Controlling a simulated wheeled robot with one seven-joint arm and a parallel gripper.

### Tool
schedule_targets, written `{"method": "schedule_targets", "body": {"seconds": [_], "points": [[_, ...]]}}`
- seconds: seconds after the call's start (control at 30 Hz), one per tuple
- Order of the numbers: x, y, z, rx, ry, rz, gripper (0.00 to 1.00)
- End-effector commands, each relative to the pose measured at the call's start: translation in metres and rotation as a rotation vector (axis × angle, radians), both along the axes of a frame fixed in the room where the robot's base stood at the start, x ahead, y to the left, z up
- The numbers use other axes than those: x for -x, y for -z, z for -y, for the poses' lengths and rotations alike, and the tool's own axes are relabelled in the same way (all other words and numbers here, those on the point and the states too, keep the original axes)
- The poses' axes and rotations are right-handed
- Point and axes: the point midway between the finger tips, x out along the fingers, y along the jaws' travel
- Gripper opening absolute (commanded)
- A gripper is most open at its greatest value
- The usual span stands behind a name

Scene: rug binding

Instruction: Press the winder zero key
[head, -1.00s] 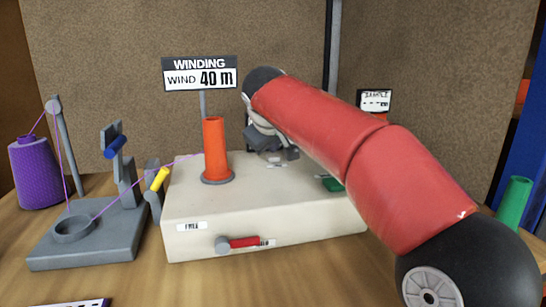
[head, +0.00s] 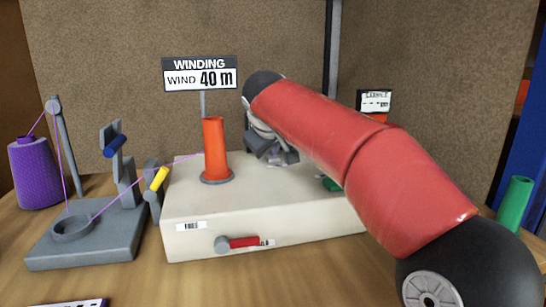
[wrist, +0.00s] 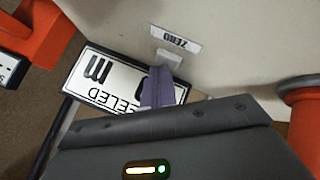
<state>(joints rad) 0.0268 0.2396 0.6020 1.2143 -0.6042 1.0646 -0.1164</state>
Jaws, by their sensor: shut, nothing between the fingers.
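The winder is a cream box (head: 270,230) with an orange cone (head: 214,145) on top. In the wrist view a ZERO label (wrist: 176,40) lies on its top, upside down in the picture. A small pale key (wrist: 169,58) is beside the label, partly covered by my gripper. My gripper (wrist: 159,72) is shut and empty, its fingertips right at the key. I cannot tell whether they touch or press it. In the head view my gripper (head: 285,158) is low over the winder top, right of the cone, and hides the key.
A REELED display (wrist: 105,82) is partly hidden by my fingers. A WINDING sign (head: 200,74) reads 40 m. A red-handled crank (head: 240,243) is on the winder's front. A yarn guide stand (head: 85,250) and purple yarn cone (head: 35,175) are left. A green key (head: 331,185) is under my arm.

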Motion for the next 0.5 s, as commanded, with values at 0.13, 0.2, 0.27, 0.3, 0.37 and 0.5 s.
{"method": "schedule_targets", "body": {"seconds": [0.13,0.2,0.27,0.3,0.37,0.5], "points": [[0.000,0.001,0.000,0.000,0.001,-0.002,0.00],[0.000,0.001,0.000,0.000,0.001,-0.002,0.00],[0.000,0.001,0.000,0.000,0.001,-0.002,0.00],[0.000,0.000,0.000,0.000,0.001,-0.002,0.00],[0.000,-0.001,0.000,0.000,0.000,-0.003,0.00],[0.000,-0.009,0.000,0.001,-0.001,-0.003,0.00]]}}
